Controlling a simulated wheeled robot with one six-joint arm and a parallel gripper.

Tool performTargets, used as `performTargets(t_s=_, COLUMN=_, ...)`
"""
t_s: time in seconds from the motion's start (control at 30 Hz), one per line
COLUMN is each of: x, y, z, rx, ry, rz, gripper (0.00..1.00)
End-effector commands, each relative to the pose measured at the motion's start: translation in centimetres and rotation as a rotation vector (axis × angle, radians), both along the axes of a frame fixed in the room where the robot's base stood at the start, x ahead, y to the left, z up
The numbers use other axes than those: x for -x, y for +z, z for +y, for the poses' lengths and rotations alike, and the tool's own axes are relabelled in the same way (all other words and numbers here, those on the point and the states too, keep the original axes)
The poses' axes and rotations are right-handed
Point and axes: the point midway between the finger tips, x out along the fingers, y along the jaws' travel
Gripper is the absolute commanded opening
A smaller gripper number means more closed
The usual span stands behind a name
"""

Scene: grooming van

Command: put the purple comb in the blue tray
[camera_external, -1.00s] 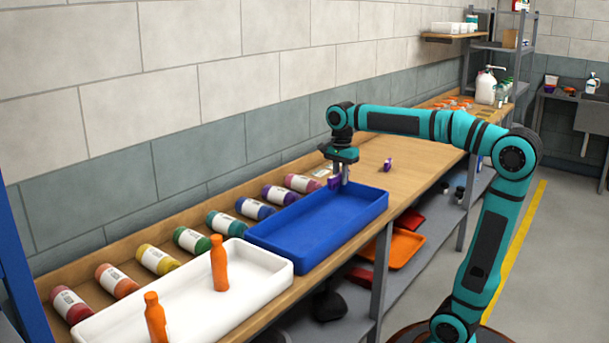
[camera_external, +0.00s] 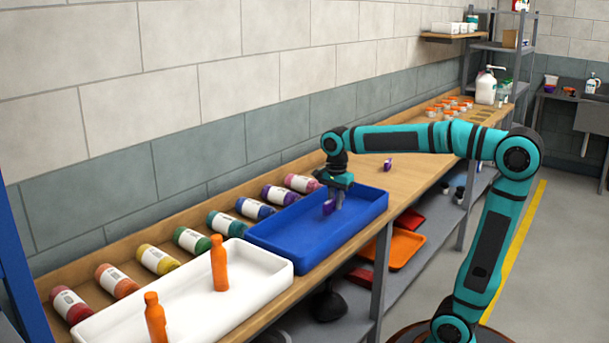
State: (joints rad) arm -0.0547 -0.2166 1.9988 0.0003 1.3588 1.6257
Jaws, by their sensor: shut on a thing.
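My gripper (camera_external: 335,201) is shut on a small purple comb (camera_external: 328,207). It holds the comb over the inside of the blue tray (camera_external: 290,243), low and near the tray's far right part. I cannot tell whether the comb touches the tray floor. The blue tray lies on the wooden bench and looks otherwise empty. A second small purple thing (camera_external: 388,165) stands on the bench behind the tray, apart from my gripper.
A white tray (camera_external: 262,283) with two orange bottles (camera_external: 219,263) stands left of the blue tray. Several coloured bottles (camera_external: 191,240) lie along the wall. Jars (camera_external: 447,107) and a white pump bottle (camera_external: 486,88) stand at the bench's far end.

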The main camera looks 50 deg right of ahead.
Motion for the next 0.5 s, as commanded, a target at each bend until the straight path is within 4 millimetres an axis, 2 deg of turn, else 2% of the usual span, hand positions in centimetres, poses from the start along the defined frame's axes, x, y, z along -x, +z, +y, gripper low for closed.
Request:
performTargets(t_s=0.2, x=0.0, y=-2.6, z=0.0, rx=0.0, ry=0.0, rz=0.0, gripper=0.0)
performTargets(t_s=0.5, x=0.0, y=-2.8, z=0.0, rx=0.0, ry=0.0, rz=0.0, gripper=0.0)
